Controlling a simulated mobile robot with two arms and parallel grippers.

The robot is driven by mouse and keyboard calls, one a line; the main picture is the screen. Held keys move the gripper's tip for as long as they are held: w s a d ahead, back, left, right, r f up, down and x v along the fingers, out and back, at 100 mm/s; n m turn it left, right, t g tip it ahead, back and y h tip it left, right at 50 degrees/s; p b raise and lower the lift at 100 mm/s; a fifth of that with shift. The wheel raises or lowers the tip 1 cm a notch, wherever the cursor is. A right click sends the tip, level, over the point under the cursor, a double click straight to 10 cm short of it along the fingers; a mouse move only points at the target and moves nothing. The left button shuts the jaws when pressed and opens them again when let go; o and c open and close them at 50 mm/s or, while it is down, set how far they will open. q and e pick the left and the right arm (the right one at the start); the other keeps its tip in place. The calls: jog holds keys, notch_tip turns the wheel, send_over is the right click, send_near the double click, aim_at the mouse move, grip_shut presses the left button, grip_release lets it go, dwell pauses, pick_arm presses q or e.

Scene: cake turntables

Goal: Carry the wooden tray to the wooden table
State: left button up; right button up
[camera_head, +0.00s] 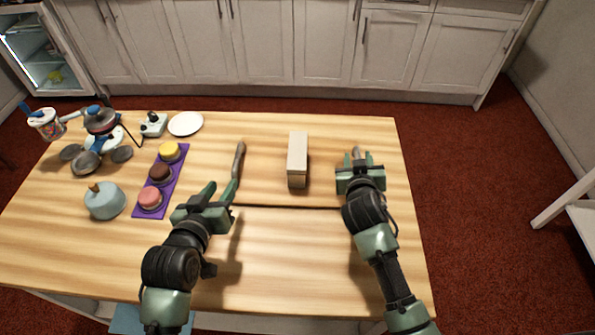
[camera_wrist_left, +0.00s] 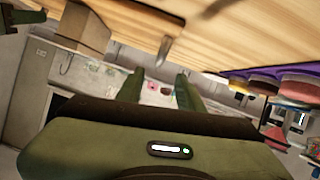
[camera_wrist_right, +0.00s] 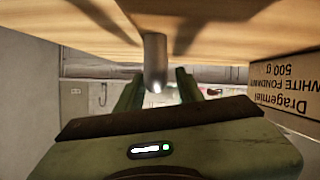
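The wooden tray (camera_head: 262,178) lies at the middle of the wooden table (camera_head: 300,265), its wood blending with the tabletop; a dark line marks its near edge. It has a grey metal handle (camera_head: 239,160) on the left and another (camera_head: 355,153) on the right. A fondant box (camera_head: 298,153) rests on it. My left gripper (camera_head: 222,187) is open, its fingertips just at the near end of the left handle. My right gripper (camera_head: 358,161) is open at the right handle, which shows between its fingers in the right wrist view (camera_wrist_right: 155,62); contact cannot be told.
Left on the table are a purple board (camera_head: 173,182) with several small cakes, a blue cake (camera_head: 104,201), a white plate (camera_head: 185,124), a scale (camera_head: 153,124) and a stand with pans (camera_head: 100,125). The table's front right is clear. White cabinets (camera_head: 265,45) stand behind; a white piece of furniture (camera_head: 580,212) stands right.

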jog(key=v, duration=1.1)
jog(key=shift+s, duration=0.15)
